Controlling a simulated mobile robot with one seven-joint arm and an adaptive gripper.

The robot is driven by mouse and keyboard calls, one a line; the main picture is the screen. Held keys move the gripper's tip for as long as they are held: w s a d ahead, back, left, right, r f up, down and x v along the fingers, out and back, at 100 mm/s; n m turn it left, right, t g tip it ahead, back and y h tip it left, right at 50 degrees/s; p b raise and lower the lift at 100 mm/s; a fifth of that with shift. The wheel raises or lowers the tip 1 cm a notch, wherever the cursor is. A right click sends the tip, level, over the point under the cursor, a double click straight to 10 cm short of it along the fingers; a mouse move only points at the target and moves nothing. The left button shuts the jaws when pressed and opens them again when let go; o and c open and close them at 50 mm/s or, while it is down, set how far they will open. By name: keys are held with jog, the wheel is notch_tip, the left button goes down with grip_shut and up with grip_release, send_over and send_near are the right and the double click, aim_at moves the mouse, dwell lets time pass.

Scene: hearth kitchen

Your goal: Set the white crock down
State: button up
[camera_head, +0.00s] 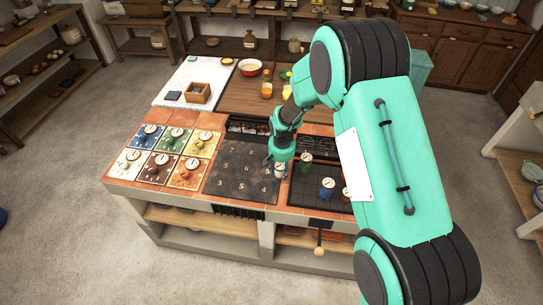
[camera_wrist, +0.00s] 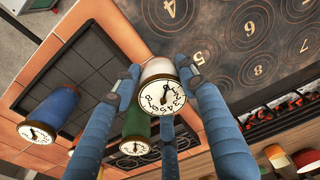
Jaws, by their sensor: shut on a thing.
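The white crock (camera_head: 279,171) has a clock face on its lid, which shows plainly in the wrist view (camera_wrist: 161,96). My gripper (camera_head: 280,160) is shut on it, with blue fingers around its sides in the wrist view (camera_wrist: 160,70). The crock is at the right edge of the dark numbered plate (camera_head: 240,172), beside the darker tray. I cannot tell whether its base touches the surface. A green crock (camera_head: 305,162) stands just right of it, and a blue crock (camera_head: 327,188) stands farther right. Both also show left of it in the wrist view.
An orange crock (camera_head: 346,193) is partly hidden by my arm. Much of the plate's left is clear.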

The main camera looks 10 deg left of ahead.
jog(key=w+a, duration=0.2)
jog(key=w, duration=0.3)
jog(key=w+a+f, duration=0.1)
jog(key=w+a, duration=0.1)
jog(key=w, duration=0.3)
jog(key=w+a, duration=0.2)
jog(key=w, duration=0.2)
jog(key=shift+w+a+f+b, duration=0.1)
jog(key=shift+w+f+b, duration=0.1)
jog(key=shift+w+b, duration=0.2)
jog(key=shift+f, duration=1.8)
jog(key=o, duration=1.4)
jog(key=shift+f, duration=0.1)
jog(key=r, duration=0.8)
jog(key=s+r, duration=0.1)
jog(key=r, duration=0.3)
jog(key=shift+r+p, duration=0.1)
jog(key=shift+p, duration=0.25)
